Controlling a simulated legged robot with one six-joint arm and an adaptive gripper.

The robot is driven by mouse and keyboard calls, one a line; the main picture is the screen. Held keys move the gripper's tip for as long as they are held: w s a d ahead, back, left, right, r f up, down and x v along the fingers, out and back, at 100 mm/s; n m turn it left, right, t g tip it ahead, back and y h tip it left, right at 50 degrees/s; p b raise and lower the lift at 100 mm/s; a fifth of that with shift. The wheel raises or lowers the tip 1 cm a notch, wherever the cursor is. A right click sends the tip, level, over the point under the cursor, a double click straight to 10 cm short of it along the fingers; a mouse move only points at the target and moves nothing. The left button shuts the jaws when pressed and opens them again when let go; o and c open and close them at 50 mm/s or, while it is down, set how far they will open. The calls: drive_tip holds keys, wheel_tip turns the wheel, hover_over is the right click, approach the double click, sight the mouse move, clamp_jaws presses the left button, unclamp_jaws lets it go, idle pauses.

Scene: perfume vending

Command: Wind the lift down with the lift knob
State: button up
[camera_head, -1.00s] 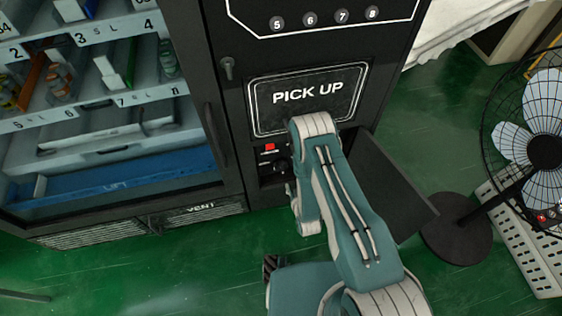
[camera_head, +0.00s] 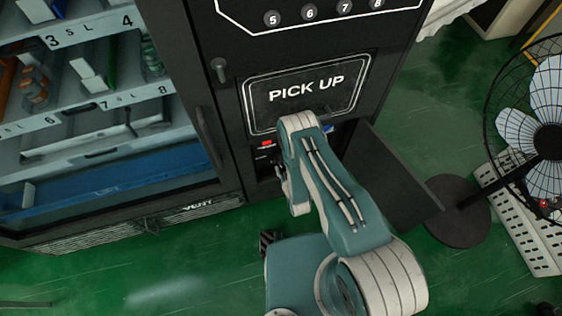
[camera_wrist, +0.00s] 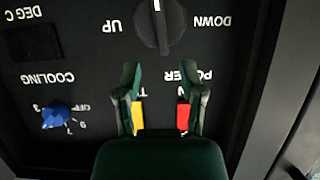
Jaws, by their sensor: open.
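The lift knob (camera_wrist: 160,25) is a dark round knob with a white pointer line, at the top of the wrist view between the upside-down words UP and DOWN. Its pointer is toward the picture's top edge, on neither word. My gripper (camera_wrist: 160,70) is open, its two fingers apart below the knob in the picture and not around it. A yellow patch and a red patch show along the fingers' inner sides. In the head view my arm hides most of the control panel. The blue lift (camera_head: 120,180) lies low behind the vending machine's glass.
A blue cooling dial (camera_wrist: 57,115) sits left on the panel. In the head view, a dark flap (camera_head: 390,182) stands open right of my arm. A fan (camera_head: 548,140) stands further right. The green floor (camera_head: 180,285) in front is mostly clear.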

sight(280, 162)
drive_tip(key=x, duration=0.3)
drive_tip(key=shift+w+a+f, duration=0.1)
drive_tip(key=shift+w+a, duration=0.15)
drive_tip(key=shift+w+d, duration=0.1)
drive_tip(key=shift+w, duration=0.15)
clamp_jaws()
